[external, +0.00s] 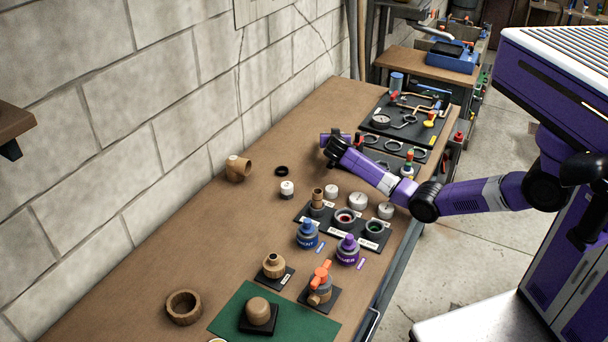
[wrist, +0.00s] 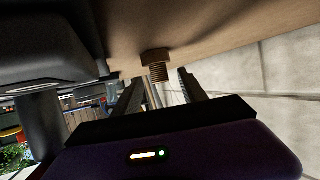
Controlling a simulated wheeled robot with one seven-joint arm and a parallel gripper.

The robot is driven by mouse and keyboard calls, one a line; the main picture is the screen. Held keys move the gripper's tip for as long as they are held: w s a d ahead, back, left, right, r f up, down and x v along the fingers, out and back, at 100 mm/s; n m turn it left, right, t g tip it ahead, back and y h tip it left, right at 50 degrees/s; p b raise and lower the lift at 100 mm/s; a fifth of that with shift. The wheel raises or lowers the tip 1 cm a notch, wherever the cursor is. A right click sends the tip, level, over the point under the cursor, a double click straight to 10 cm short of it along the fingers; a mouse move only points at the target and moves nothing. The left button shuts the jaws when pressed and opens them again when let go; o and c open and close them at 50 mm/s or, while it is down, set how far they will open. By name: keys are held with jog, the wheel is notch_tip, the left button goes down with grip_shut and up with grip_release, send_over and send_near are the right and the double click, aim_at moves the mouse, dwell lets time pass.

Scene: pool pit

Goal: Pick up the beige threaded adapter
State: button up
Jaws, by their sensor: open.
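The beige threaded adapter (wrist: 157,68) shows in the wrist view, which is upside down. It stands on the brown tabletop, wide collar on the table and threaded end pointing away from it. It sits beyond my gripper (wrist: 155,93), between the lines of its two dark fingers, with gaps on both sides. The fingers are open and not seen touching it. In the external view my gripper (external: 333,147) is low over the far half of the bench. I cannot make out the adapter there; the gripper probably hides it.
A brown elbow (external: 238,168) and a black ring (external: 281,171) lie left of my gripper. A black tray (external: 335,232) with fittings lies nearer the camera. A dark tool mat (external: 411,117) lies beyond. The block wall (external: 160,105) borders the bench; bare tabletop lies beside it.

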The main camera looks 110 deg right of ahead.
jog(key=shift+s+d+f+b, duration=0.15)
jog(key=shift+d+f+b, duration=0.3)
jog(key=shift+d, duration=0.15)
jog(key=shift+s+d, duration=0.15)
jog(key=shift+d, duration=0.3)
grip_shut()
